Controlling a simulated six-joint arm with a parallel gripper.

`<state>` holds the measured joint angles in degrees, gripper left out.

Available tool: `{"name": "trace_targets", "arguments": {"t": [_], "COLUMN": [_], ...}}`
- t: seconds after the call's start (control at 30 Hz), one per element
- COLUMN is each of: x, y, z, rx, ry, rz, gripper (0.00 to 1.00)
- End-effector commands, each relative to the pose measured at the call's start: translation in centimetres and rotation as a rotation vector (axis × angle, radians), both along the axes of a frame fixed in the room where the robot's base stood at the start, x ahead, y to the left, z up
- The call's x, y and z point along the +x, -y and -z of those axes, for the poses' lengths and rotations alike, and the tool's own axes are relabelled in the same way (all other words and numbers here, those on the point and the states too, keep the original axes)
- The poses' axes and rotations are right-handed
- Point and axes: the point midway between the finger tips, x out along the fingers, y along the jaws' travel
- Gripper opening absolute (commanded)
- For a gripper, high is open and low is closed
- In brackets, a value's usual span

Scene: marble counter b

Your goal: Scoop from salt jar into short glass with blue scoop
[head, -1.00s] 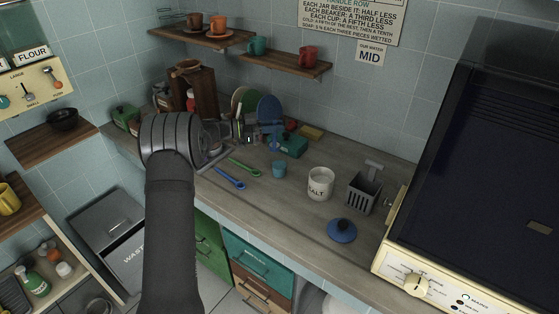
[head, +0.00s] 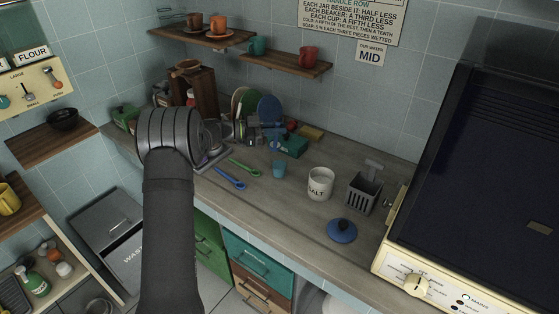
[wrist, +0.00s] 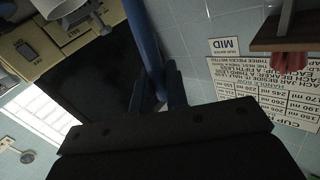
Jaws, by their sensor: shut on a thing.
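My gripper (head: 262,130) is over the back of the counter, in front of the dish rack. It is shut on a long blue handle (wrist: 147,40), which looks like the blue scoop. The scoop's bowl cannot be made out. The white salt jar (head: 320,184) stands open on the counter, right of my gripper. Its likely lid, a blue knobbed disc (head: 342,231), lies in front of it. A small blue-tinted cup, likely the short glass (head: 279,170), stands upright left of the jar, below and slightly right of my gripper. Its contents cannot be made out.
Blue (head: 230,179) and green (head: 244,168) utensils lie left of the glass. A grey slotted holder (head: 362,192) stands right of the jar, near the large dark machine (head: 480,160). A shelf with a red mug (head: 308,57) is above. The front counter is mostly clear.

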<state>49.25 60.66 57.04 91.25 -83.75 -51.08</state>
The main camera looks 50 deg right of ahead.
Motion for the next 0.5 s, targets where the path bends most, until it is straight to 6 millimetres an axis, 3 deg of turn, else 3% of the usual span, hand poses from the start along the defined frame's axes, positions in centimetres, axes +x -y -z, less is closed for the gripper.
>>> {"name": "trace_targets", "arguments": {"t": [0.5], "x": [-0.69], "y": [-0.33], "z": [0.09], "rx": [-0.031], "ry": [0.064], "rz": [0.000], "gripper": [0.00]}}
